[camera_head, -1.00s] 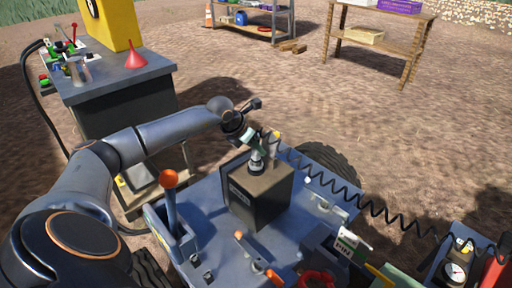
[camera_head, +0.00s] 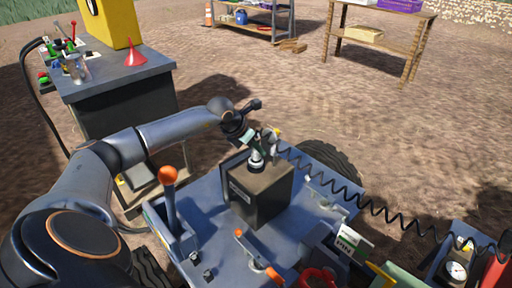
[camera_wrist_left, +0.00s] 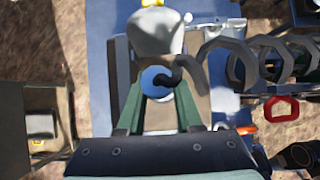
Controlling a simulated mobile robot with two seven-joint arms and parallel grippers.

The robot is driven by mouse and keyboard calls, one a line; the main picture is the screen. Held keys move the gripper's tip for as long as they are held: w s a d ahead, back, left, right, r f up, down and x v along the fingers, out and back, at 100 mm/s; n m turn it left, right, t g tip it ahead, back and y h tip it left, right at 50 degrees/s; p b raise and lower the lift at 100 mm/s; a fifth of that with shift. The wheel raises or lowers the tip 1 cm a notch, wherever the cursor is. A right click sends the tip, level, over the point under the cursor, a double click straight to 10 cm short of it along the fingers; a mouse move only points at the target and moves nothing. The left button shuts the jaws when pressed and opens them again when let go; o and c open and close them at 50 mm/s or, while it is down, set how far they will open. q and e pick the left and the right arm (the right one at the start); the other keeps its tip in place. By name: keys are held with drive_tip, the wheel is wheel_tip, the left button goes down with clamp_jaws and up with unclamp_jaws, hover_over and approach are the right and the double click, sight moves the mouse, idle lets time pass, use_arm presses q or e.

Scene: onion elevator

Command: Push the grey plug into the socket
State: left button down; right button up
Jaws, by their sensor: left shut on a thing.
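My left gripper (camera_head: 256,147) is shut above the dark box (camera_head: 262,196). Below its fingers, a light grey and black piece, which I take as the grey plug (camera_head: 257,161), stands upright at the box top. In the left wrist view, the green fingers (camera_wrist_left: 159,105) close around a piece with a round blue end (camera_wrist_left: 158,81) and a short black curve on it. The socket is hidden under this piece, so I cannot tell how deep the plug sits. My right gripper is not in view.
A pale grey body (camera_wrist_left: 155,32) with a yellow top stands just beyond the fingers. A black coiled cable (camera_head: 350,196) runs right to the gauge box (camera_head: 455,268). An orange-knobbed lever (camera_head: 168,176) stands left on the blue deck (camera_head: 205,212). A workbench (camera_head: 118,76) is behind left.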

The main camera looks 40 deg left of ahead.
use_arm(q)
drive_tip(key=shift+f, duration=0.2)
drive_tip(key=shift+c, duration=0.5)
unclamp_jaws()
drive_tip(key=shift+r, duration=0.1)
drive_tip(key=shift+r, duration=0.15)
drive_tip(key=shift+r+p, duration=2.6)
drive_tip(key=shift+r, duration=0.75)
